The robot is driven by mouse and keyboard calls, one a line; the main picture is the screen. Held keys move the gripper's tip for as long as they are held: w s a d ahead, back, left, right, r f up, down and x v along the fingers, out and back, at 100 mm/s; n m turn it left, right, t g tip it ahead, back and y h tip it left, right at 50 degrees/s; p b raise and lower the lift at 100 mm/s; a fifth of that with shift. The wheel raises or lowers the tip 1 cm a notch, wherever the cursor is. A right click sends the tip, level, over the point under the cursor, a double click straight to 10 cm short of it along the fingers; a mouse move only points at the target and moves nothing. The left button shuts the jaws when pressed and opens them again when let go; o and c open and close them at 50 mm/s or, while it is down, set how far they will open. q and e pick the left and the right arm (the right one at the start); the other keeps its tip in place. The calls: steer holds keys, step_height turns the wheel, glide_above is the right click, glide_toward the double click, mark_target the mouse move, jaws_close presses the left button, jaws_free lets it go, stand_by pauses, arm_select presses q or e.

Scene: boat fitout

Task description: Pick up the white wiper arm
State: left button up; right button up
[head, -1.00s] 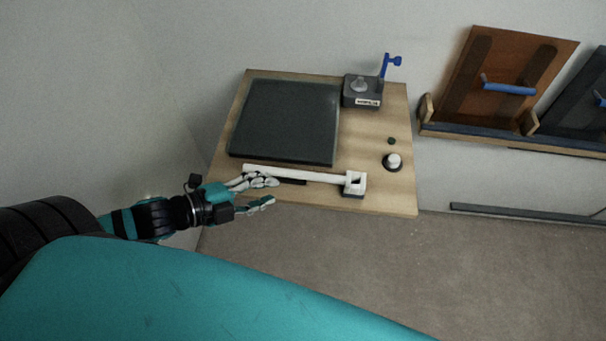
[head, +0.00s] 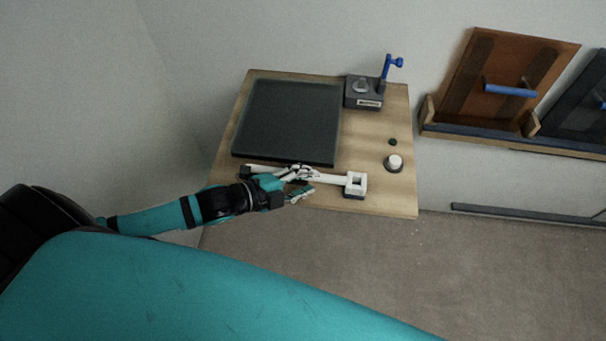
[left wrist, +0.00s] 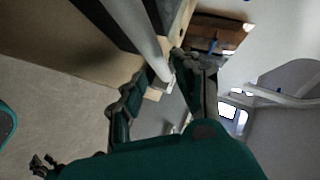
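The white wiper arm (head: 330,179) lies along the front of the wooden board, with its square open end (head: 356,184) at the right on a dark rest. My left gripper (head: 309,182) is at the middle of the arm, its fingers apart with one over the bar and one on its near side. In the left wrist view the white bar (left wrist: 147,40) runs down between the two spread fingers (left wrist: 157,88). I cannot tell whether the fingers touch it. My right gripper is not in view.
The wooden board (head: 378,125) bears a dark glass panel (head: 287,121), a grey box with a blue lever (head: 364,92), and a white knob (head: 394,162). Panels with blue handles (head: 510,90) stand at the right. Carpet lies below the board.

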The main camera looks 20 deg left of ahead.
mark_target(318, 179)
arm_select(q)
steer(key=x, duration=0.4)
steer(key=shift+d+p, duration=0.15)
steer(key=shift+p, duration=0.25)
steer(key=shift+s, duration=0.1)
jaws_close()
